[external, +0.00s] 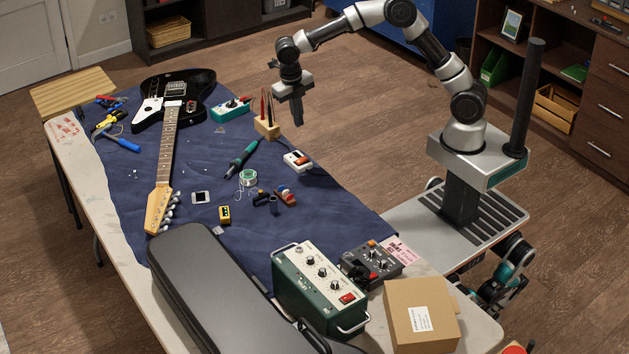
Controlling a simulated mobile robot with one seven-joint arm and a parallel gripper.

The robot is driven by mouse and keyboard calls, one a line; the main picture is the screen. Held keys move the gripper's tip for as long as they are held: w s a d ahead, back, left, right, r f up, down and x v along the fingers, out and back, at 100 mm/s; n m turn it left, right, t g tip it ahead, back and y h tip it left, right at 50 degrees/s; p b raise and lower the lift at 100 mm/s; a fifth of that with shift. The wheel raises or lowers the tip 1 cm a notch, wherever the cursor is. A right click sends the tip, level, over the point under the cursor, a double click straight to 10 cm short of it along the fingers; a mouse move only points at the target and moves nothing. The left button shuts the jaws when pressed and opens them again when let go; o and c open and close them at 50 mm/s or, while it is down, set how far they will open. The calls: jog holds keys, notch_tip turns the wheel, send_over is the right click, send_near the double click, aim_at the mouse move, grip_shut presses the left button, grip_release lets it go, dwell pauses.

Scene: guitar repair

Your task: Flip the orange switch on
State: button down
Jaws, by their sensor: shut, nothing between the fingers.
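A small white box (291,163) with an orange-red switch (304,160) on its top lies on the blue cloth near the table's right edge. Whether the switch is on or off is too small to tell. My gripper (298,122) points down above and beyond the box, close to the table's right edge. It is shut and empty, and apart from the box and the switch.
A wooden block with upright tools (267,128) stands left of my gripper. A soldering iron (241,158) lies left of the white box. A green amplifier (309,298) with a red switch, a grey control box (372,262) and a cardboard box (421,316) stand at the front.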

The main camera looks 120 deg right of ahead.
aim_at(305, 158)
jog(key=f+b, duration=0.1)
jog(key=f, duration=0.3)
jog(key=s+f+b, duration=0.1)
jog(key=f, duration=0.4)
jog(key=s+f+b, duration=0.1)
jog(key=f, duration=0.3)
jog(key=shift+f, duration=0.25)
jog(key=shift+s+f+t, duration=0.25)
jog(key=shift+s+t, duration=0.1)
jog(key=shift+t, duration=0.15)
jog(key=shift+w+a+f, duration=0.1)
jog(key=shift+w+f, duration=0.05)
jog(key=shift+f, duration=0.05)
jog(key=shift+w, duration=0.15)
